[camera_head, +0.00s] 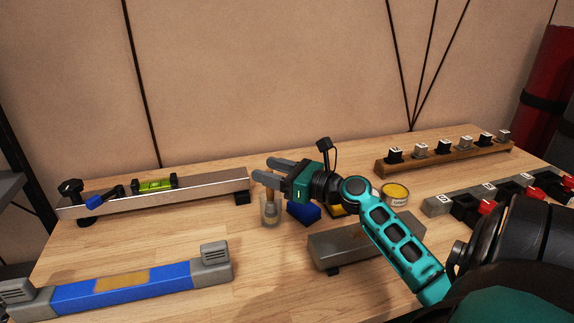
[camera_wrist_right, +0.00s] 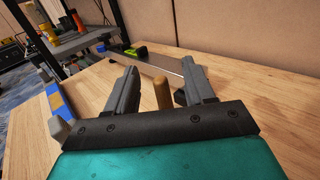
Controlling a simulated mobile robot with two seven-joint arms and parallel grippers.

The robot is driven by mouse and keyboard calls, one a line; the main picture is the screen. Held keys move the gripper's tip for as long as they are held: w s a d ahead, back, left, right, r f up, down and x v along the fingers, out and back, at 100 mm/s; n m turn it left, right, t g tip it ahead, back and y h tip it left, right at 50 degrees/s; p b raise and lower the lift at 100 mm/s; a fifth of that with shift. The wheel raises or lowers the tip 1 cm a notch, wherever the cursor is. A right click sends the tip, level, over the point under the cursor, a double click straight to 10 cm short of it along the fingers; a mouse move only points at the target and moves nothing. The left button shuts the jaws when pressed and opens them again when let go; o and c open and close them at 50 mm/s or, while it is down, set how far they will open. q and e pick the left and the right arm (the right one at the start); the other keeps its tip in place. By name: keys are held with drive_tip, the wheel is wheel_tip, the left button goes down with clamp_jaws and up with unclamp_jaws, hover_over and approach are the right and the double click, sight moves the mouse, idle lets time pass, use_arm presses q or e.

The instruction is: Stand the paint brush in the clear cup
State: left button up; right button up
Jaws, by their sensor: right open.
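The clear cup (camera_head: 264,219) stands on the wooden table near the middle of the head view. The paint brush (camera_head: 270,193) appears to stand upright inside it, with its wooden handle up. My right gripper (camera_head: 264,169) is open just above the cup, its fingers pointing left. In the wrist view the wooden handle (camera_wrist_right: 162,94) shows between the two spread fingers of my right gripper (camera_wrist_right: 157,72), with visible gaps on both sides. The lower brush is hidden there by the gripper body. My left gripper is not in view.
A blue block (camera_head: 304,213) and a yellow-topped can (camera_head: 396,194) lie right of the cup. A metal rail with a green level (camera_head: 157,185) lies at the back left. A grey box (camera_head: 335,247) and a blue-and-grey bar (camera_head: 125,285) are in front. Wood is clear left of the cup.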

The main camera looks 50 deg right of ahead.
drive_tip(key=v, duration=1.2)
drive_tip(key=shift+s, duration=0.3)
drive_tip(key=shift+d, duration=0.1)
idle(0.3)
